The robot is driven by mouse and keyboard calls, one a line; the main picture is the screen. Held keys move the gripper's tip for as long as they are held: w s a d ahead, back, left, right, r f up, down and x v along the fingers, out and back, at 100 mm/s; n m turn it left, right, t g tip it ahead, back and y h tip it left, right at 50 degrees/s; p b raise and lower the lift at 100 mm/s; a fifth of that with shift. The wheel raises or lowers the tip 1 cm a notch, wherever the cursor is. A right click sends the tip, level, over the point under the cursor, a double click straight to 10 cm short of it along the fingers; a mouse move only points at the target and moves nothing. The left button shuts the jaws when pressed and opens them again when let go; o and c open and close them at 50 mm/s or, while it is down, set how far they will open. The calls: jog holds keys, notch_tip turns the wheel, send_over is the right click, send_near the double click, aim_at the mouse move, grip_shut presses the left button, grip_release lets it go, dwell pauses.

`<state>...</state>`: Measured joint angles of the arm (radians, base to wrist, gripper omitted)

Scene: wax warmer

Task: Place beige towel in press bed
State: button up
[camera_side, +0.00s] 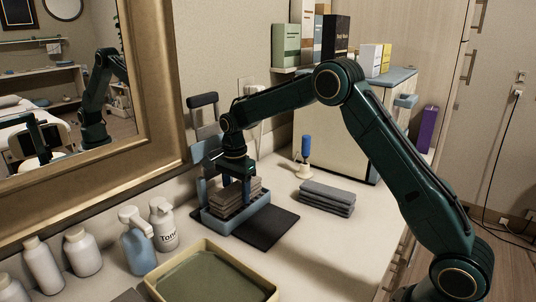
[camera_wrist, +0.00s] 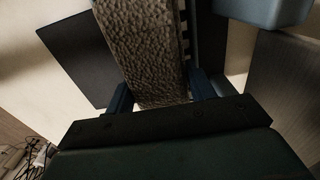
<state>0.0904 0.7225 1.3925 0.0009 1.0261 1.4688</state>
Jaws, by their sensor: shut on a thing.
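My gripper (camera_side: 237,180) points down over the blue press bed (camera_side: 238,222). It is shut on a beige towel (camera_wrist: 143,45), whose rough cloth shows between the two fingers in the wrist view. In the side view the beige towel (camera_side: 236,198) appears as a folded, layered stack, level and low within the bed's blue rim. Whether its underside touches the bed floor is hidden by the rim. The press (camera_side: 203,135) stands behind, with its lever raised.
A dark mat (camera_side: 272,231) lies right of the bed. Folded dark grey towels (camera_side: 327,198) lie farther right. A blue bottle (camera_side: 138,248), a toner bottle (camera_side: 164,228) and a beige tray (camera_side: 259,284) stand in front. A blue-topped dropper (camera_side: 305,150) stands behind the grey towels.

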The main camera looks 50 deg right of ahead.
aim_at(236, 186)
jog(key=o, duration=1.1)
jog(key=shift+f, duration=0.1)
notch_tip(236, 186, up, 12)
jog(key=shift+f, duration=0.2)
jog(key=shift+r, duration=0.4)
